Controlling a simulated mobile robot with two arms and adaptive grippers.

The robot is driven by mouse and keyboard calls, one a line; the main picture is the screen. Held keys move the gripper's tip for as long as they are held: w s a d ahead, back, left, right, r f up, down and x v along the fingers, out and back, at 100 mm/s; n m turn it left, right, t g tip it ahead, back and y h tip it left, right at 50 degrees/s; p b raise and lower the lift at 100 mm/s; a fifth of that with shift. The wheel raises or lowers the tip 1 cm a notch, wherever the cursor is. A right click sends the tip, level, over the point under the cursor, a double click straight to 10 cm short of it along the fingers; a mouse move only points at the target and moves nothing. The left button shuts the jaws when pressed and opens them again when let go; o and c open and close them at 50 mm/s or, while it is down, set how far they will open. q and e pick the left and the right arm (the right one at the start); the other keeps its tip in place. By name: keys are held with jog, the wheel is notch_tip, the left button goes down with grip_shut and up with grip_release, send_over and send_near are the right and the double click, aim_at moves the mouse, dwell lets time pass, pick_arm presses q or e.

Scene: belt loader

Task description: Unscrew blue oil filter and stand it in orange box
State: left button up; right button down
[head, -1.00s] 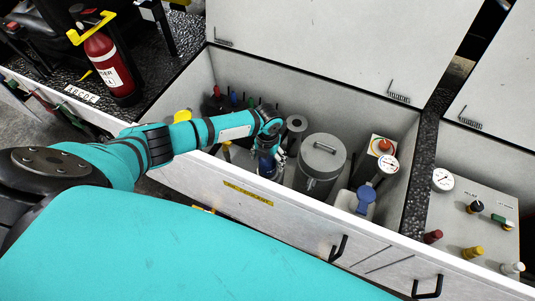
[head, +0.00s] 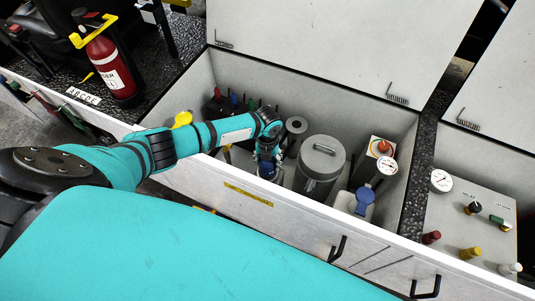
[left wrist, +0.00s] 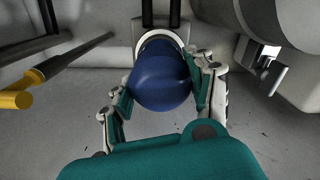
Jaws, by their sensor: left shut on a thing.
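The blue oil filter (head: 267,171) is inside the open compartment, near its front wall. In the left wrist view the filter (left wrist: 160,82) fills the middle, with a pale ring at its far end against a grey mount. I cannot tell whether its thread is still engaged. My left gripper (head: 268,158) is shut on the filter, with one finger on each side of it, as the left wrist view also shows. The fingers hide part of the filter in the head view. I see no orange box in either view, and my right gripper is not in view.
A grey lidded canister (head: 322,160) and a grey cylinder (head: 296,126) stand right of the filter. A blue-capped white container (head: 362,199) and a gauge (head: 387,166) are farther right. The compartment's front wall (head: 225,186) lies under my arm. A yellow-ended rod (left wrist: 17,99) is left of the filter.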

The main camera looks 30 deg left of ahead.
pick_arm(q)
jog(key=n, duration=0.2)
jog(key=n+p, duration=0.1)
jog(key=n, duration=0.1)
jog(key=n+p, duration=0.1)
jog(key=shift+r+n, duration=0.25)
jog(key=shift+n, duration=0.15)
jog(key=n, duration=0.2)
jog(key=shift+w+f+n, duration=0.1)
jog(key=shift+f+n, duration=0.1)
jog(key=shift+n, duration=0.2)
jog(key=shift+r+n+p, duration=0.2)
jog(key=shift+n+p, duration=0.55)
jog(key=shift+n, duration=0.35)
jog(key=shift+n+p, duration=0.35)
jog(key=shift+n, duration=0.65)
jog(key=n+p, duration=0.1)
jog(key=n, duration=0.4)
jog(key=shift+f+n+p, duration=0.15)
jog(key=shift+n+p, duration=0.2)
jog(key=shift+n, duration=0.75)
